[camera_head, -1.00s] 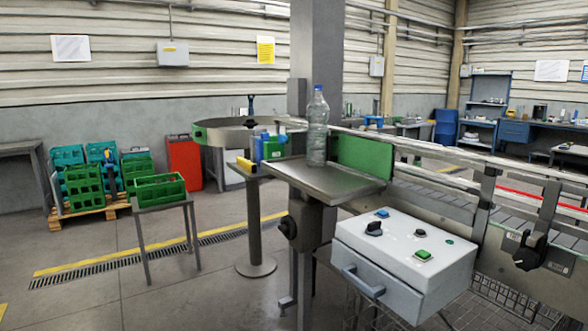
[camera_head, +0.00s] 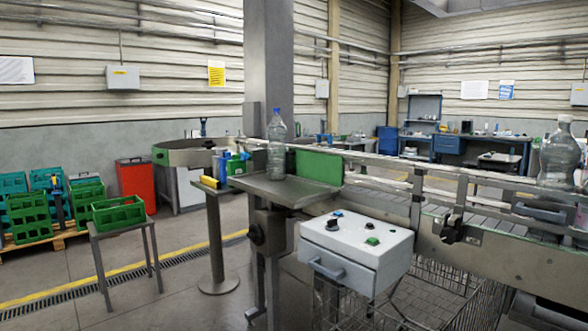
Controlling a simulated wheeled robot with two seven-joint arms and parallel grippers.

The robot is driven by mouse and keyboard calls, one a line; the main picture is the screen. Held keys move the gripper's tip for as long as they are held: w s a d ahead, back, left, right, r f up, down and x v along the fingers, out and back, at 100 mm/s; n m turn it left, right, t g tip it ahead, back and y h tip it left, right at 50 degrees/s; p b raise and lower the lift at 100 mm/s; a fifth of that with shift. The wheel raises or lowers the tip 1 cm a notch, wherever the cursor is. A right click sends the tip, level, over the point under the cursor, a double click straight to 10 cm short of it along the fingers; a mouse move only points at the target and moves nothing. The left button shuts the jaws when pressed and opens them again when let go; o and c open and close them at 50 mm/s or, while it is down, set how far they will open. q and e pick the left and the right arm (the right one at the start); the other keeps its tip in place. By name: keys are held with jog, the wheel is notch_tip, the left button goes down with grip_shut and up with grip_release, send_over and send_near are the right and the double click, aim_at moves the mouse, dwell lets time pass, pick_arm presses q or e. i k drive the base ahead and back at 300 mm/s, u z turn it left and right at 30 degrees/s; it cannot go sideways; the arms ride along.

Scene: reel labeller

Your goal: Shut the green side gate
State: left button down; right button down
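The green side gate (camera_head: 319,167) is a flat green panel at the near end of the conveyor, beside the metal plate (camera_head: 281,191). It stands upright on the far right edge of the plate. I cannot tell from here how far it is open or shut. A clear plastic bottle (camera_head: 277,150) with a blue cap stands upright on the plate, just left of the gate. Neither of my grippers is in view.
A white control box (camera_head: 357,241) with a knob and green button sits in front of the conveyor (camera_head: 430,190). A wire cage (camera_head: 440,290) is below. A green crate (camera_head: 118,213) rests on a small table at left.

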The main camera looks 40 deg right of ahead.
aim_at(326, 168)
jog(key=u, duration=0.1)
jog(key=i, duration=1)
jog(key=z, duration=0.4)
